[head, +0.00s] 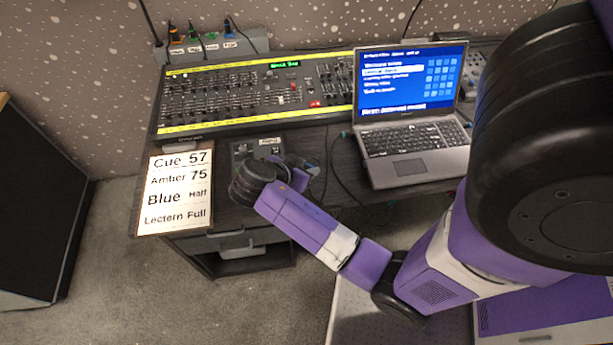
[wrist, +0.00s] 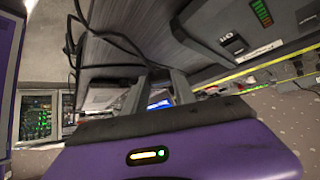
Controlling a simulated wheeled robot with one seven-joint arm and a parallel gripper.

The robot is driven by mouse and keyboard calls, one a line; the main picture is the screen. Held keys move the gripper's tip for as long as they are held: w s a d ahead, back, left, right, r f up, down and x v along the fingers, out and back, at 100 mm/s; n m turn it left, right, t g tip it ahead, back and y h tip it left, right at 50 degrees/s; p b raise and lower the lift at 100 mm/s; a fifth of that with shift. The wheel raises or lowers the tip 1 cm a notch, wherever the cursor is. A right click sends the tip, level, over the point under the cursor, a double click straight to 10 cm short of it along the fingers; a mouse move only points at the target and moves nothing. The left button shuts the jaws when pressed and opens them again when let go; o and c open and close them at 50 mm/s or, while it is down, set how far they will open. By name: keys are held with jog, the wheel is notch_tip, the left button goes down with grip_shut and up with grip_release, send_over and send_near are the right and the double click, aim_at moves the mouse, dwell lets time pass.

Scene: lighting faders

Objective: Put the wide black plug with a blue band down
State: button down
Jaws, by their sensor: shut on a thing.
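My gripper (head: 301,174) is low over the front edge of the desk, between the cue card and the laptop, with its fingers toward the laptop. In the wrist view its two fingers (wrist: 157,84) stand close together. At the back left, a grey power strip (head: 210,49) holds several cables with coloured markings.
A lighting console (head: 232,95) with yellow edges fills the back of the desk. A laptop (head: 414,115) stands right, a cue card (head: 174,193) lies left. A small dark box (head: 257,147) sits behind my gripper. A loose black cable (head: 338,172) runs beside it. Bare desk is narrow.

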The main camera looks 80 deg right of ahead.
jog(key=shift+f, duration=2.3)
jog(key=shift+f, duration=0.3)
jog(key=c, duration=1.3)
grip_release()
jog(key=shift+r, duration=0.1)
